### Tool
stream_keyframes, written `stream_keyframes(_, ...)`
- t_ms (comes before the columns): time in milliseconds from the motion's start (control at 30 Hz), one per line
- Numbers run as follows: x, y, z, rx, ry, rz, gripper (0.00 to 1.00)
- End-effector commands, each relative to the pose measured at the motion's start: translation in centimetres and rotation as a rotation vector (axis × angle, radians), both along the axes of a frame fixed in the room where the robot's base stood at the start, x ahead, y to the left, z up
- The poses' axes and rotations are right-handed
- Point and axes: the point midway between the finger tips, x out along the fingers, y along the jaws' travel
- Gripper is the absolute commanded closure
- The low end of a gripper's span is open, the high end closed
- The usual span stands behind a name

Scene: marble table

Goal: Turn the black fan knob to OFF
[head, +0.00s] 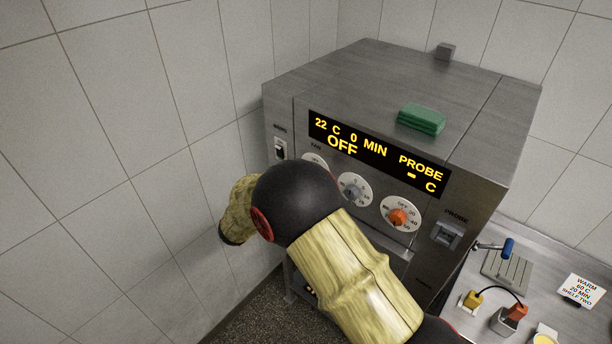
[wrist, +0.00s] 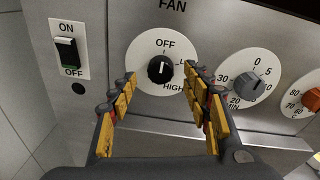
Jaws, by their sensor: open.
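The black fan knob (wrist: 159,69) sits on a round white dial (wrist: 146,48) under the word FAN in the wrist view. OFF is printed at the dial's top and HIGH at its lower right. The white mark on the knob points roughly up, towards OFF. My gripper (wrist: 160,74) is open, with one yellow-padded finger on each side of the knob. I cannot tell whether the fingers touch it. The right finger covers part of the dial's right side and label. In the head view my arm hides the gripper and the knob; only the fan dial's upper edge (head: 314,158) shows.
A grey timer knob (wrist: 247,86) and an orange knob (head: 398,217) lie to the right. An ON/OFF switch (wrist: 66,53) is on the left. The display (head: 375,152) reads 22 C, 0 MIN, OFF. A green block (head: 421,118) lies on top. A tiled wall stands close on the left.

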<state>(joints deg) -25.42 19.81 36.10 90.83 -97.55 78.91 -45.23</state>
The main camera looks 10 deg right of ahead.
Motion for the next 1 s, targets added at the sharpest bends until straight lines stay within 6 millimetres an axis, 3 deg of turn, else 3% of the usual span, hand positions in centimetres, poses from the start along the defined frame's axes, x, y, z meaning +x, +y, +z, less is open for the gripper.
stream_keyframes(200, -2.8, 3.8, 0.5, 0.0, -0.001, 0.005, 0.51)
stream_keyframes(400, -4.8, 6.3, 0.7, -0.001, 0.0, 0.002, 0.51)
stream_keyframes(600, -5.6, 7.3, 0.8, 0.0, 0.001, 0.001, 0.51)
stream_keyframes(1000, -5.7, 7.3, 0.8, 0.0, 0.0, 0.0, 0.51)
